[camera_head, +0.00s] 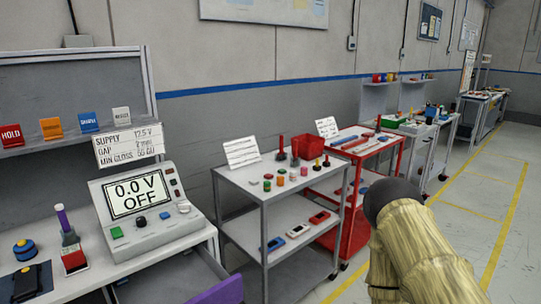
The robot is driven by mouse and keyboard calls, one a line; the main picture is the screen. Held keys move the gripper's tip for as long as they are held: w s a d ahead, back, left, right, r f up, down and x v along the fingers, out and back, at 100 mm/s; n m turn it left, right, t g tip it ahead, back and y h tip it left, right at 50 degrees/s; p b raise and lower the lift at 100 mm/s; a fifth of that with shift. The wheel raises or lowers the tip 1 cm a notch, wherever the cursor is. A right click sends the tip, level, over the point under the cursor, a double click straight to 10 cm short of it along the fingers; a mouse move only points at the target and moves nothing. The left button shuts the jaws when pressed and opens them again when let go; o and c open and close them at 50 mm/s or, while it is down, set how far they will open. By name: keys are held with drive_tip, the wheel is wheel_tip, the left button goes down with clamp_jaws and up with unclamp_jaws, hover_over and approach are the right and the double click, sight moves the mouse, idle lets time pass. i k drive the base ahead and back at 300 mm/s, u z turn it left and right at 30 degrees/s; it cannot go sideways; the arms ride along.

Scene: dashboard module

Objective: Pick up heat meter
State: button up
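No object here is clearly labelled as a heat meter. I cannot tell whether one of these is the heat meter. My arm, pale and wood-grained with a dark rounded joint, rises at the lower right in front of the red cart (352,212). My gripper is not visible, so its state and any contact are hidden.
A workbench (150,247) at left carries a meter console (145,208) reading "0.0 V OFF". A purple drawer or panel (222,291) juts out at its front. The grey cart's top holds small coloured pieces and a sign (241,153). Open floor (480,205) with yellow lines lies right.

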sight(73, 257)
drive_tip(key=u, duration=3.3)
drive_tip(key=k, duration=0.4)
drive_tip(key=z, duration=1.4)
